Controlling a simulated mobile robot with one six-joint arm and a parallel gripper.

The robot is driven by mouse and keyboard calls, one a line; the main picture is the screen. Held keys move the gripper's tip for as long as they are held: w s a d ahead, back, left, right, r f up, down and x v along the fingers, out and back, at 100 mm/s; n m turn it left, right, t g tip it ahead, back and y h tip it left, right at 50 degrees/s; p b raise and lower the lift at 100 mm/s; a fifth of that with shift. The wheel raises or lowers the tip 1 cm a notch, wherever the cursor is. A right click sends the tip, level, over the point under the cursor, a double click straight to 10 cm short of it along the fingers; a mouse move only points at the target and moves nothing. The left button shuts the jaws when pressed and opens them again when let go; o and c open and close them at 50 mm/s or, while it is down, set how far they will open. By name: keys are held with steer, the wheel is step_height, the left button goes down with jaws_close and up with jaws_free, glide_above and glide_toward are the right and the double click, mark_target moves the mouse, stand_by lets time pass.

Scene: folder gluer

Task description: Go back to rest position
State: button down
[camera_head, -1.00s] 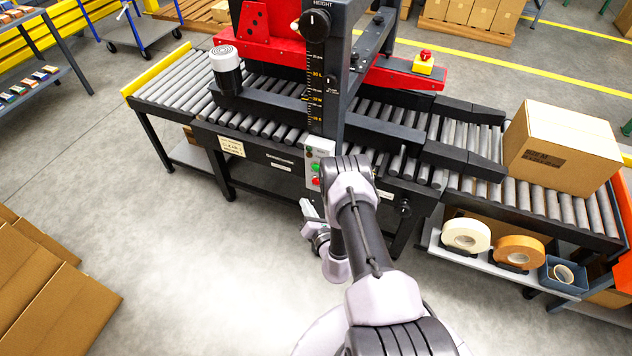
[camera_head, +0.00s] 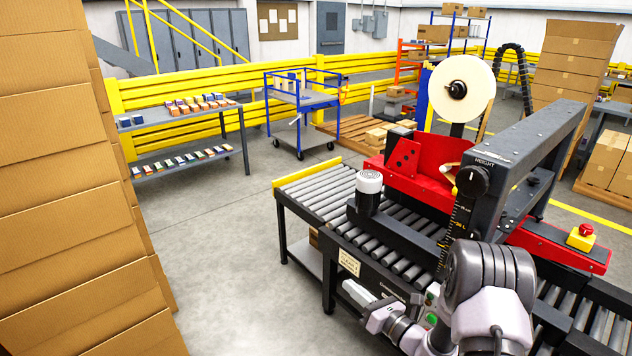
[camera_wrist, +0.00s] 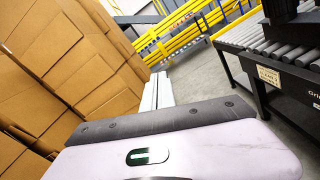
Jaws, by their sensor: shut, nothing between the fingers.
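My gripper (camera_head: 358,292) shows at the lower middle of the head view, in front of the near side of the roller conveyor. In the wrist view its fingers (camera_wrist: 156,90) are together and point away over the grey floor, with nothing between them. My arm folds at the lower right of the head view and hides part of the machine's control panel. The black and red case-sealing machine (camera_head: 400,165) stands just behind my arm. Its roller conveyor (camera_head: 325,192) runs to a yellow end bar on the left.
Tall cardboard stacks (camera_head: 70,180) fill the left side; they also show in the wrist view (camera_wrist: 70,55). A grey shelf table (camera_head: 185,118) with small boxes and a blue cart (camera_head: 302,97) stand behind. Grey floor (camera_head: 225,235) lies clear between stacks and conveyor.

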steer(key=s+a+r+n+g+y, duration=0.3)
steer(key=s+a+r+n+g, duration=0.9)
steer(key=s+r+n, duration=0.45)
steer(key=s+d+r+n+t+h, duration=0.1)
steer(key=s+d+n+h, duration=0.4)
steer(key=s, duration=0.4)
steer(key=s+d+r+n+t+h+b, duration=0.1)
steer(key=s+d+r+n+t+h, duration=0.1)
steer(key=s+d+n+h, duration=0.3)
steer(key=s+n+h, duration=0.1)
steer(key=s+n, duration=0.1)
steer(key=s, duration=0.2)
steer(key=shift+d, duration=0.2)
steer(key=shift+s, duration=0.1)
